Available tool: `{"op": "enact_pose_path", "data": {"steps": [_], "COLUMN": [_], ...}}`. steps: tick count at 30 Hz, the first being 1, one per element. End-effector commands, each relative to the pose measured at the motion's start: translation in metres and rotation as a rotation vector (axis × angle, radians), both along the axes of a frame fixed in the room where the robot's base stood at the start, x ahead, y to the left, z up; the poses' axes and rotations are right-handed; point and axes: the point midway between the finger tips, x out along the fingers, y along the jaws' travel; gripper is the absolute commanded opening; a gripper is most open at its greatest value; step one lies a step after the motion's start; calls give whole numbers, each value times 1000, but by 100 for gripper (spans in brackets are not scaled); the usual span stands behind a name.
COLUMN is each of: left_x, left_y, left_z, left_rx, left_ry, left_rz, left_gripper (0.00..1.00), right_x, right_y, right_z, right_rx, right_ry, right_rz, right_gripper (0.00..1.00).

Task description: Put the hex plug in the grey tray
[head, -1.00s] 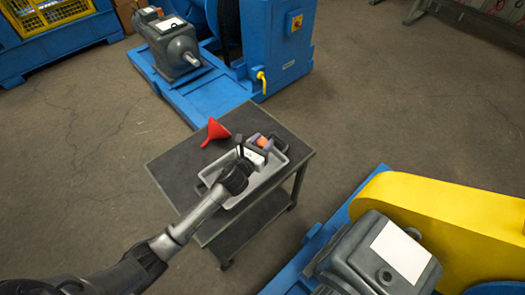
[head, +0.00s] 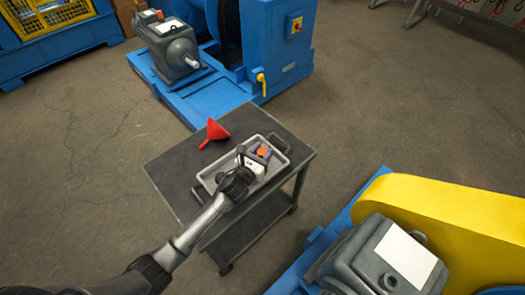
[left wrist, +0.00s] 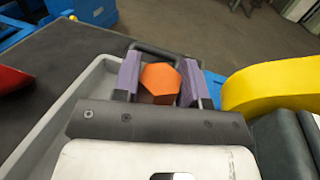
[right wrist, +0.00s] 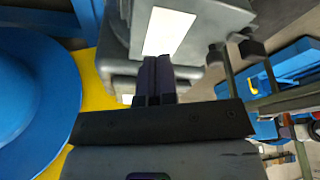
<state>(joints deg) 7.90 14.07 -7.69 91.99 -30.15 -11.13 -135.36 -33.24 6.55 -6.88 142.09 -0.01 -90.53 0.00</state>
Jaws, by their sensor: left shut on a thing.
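The orange hex plug (head: 262,152) is between the purple fingertips of my left gripper (head: 258,152). In the left wrist view, the fingers of my left gripper (left wrist: 160,83) are shut on the plug (left wrist: 160,80) from both sides. The grey tray (head: 215,177) lies on the dark cart top, with a handle at each end. The plug is over the tray's far part; its exact height above the floor of the tray is hard to tell. My right gripper (right wrist: 156,72) is shut and empty in the right wrist view; it is outside the head view.
A red funnel (head: 214,132) lies on the cart (head: 170,165) at the left of the tray. A blue machine (head: 270,50) stands behind. A yellow guard (head: 440,215) and a grey gearbox (head: 375,260) are at the front right.

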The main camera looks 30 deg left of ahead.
Motion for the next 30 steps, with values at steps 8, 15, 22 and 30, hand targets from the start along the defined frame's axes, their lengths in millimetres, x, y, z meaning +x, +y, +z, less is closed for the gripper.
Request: {"op": "enact_pose_path", "data": {"steps": [8, 15, 22, 30], "left_x": [0, 0, 0, -21], "left_y": [0, 0, 0, 0], "left_z": [-3, -3, -2, 10], "left_rx": [-1, -1, -1, -1], "left_ry": [0, 0, 0, 3], "left_rz": [0, 0, 0, -1], "left_gripper": [44, 64, 64, 64], "right_x": [0, 0, 0, 0], "right_y": [-1, -3, -3, -1], "right_z": [-2, -2, -1, 14], "right_rx": [-4, -11, -9, -5], "right_ry": [-1, -1, 0, -1], "right_rz": [3, 7, 6, 4], "right_gripper": [0, 0, 0, 0]}}
